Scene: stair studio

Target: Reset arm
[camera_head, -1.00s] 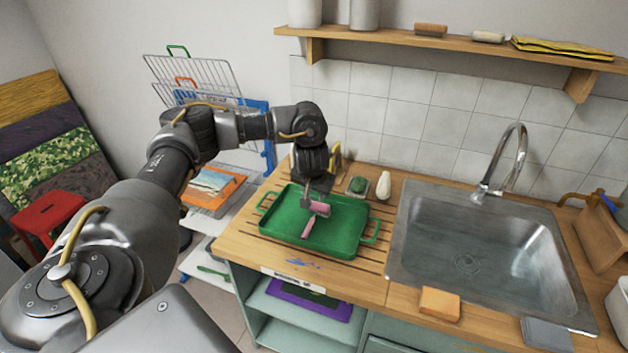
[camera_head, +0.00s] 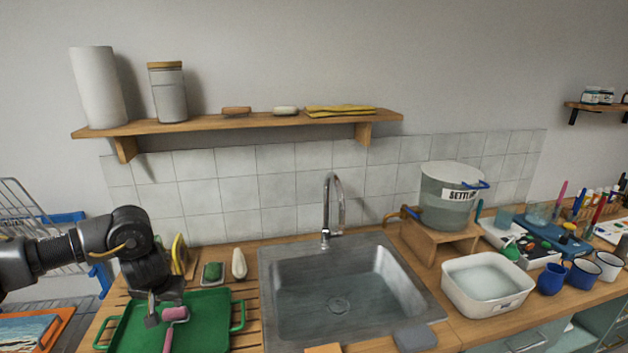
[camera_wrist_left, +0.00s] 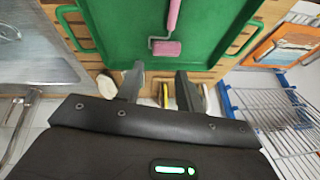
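My left gripper (camera_head: 152,311) hangs over the green tray (camera_head: 208,335) at the lower left of the head view. In the left wrist view its two fingers (camera_wrist_left: 160,78) stand apart with nothing between them. A small roller with a pink head (camera_head: 175,314) and pink handle lies in the tray, beside the gripper and apart from it. The roller also shows in the left wrist view (camera_wrist_left: 167,47). My right gripper is in neither view.
The sink (camera_head: 330,300) with its tap (camera_head: 330,210) is right of the tray. A white basin (camera_head: 487,308), a lidded bucket (camera_head: 446,205) on a wooden stand and blue mugs (camera_head: 552,279) stand further right. A shelf (camera_head: 235,122) runs above. A wire rack (camera_wrist_left: 270,110) is beside the counter.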

